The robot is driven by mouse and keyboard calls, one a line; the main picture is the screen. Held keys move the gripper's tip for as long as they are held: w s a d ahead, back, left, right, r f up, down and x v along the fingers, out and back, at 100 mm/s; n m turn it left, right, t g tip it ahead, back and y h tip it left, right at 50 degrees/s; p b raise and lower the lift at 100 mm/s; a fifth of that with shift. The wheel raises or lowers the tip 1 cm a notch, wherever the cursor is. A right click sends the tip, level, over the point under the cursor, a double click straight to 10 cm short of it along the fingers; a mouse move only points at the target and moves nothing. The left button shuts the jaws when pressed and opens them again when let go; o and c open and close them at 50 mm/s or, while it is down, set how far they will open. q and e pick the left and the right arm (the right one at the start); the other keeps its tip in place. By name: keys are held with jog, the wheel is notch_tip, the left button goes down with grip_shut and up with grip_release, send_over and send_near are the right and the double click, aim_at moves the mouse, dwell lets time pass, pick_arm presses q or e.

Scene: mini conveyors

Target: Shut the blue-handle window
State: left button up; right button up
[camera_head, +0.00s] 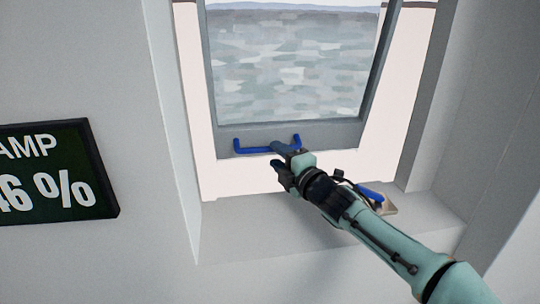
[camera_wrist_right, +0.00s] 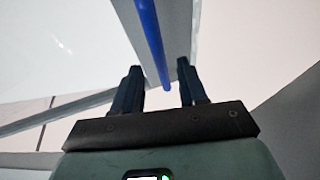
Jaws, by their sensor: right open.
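The window (camera_head: 230,140) has a grey frame around a rippled pane. It stands ajar, with pale gaps showing beside and below its frame. Its blue handle (camera_head: 250,150) is a bar along the bottom rail. My right gripper (camera_head: 277,162) is at the right part of this handle and covers some of it. In the right wrist view, my open right gripper (camera_wrist_right: 160,88) has the blue handle (camera_wrist_right: 150,40) running between its two fingers in the picture. I cannot tell whether the fingers touch the bar. My left gripper is not in view.
A grey sill (camera_head: 235,225) lies below the window, with thick wall reveals on both sides. A blue lever (camera_head: 369,193) on a small metal plate sits on the sill, partly behind my right arm. A dark sign (camera_head: 55,170) with white text hangs on the left wall.

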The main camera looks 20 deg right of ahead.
aim_at(271, 151)
jog(key=shift+w+a+p, duration=0.15)
jog(key=shift+w+p, duration=0.05)
jog(key=shift+w, duration=0.95)
jog(key=shift+w+a+p, duration=0.15)
jog(key=shift+w+p, duration=0.05)
jog(key=shift+w, duration=0.95)
jog(key=shift+c, duration=0.2)
grip_shut()
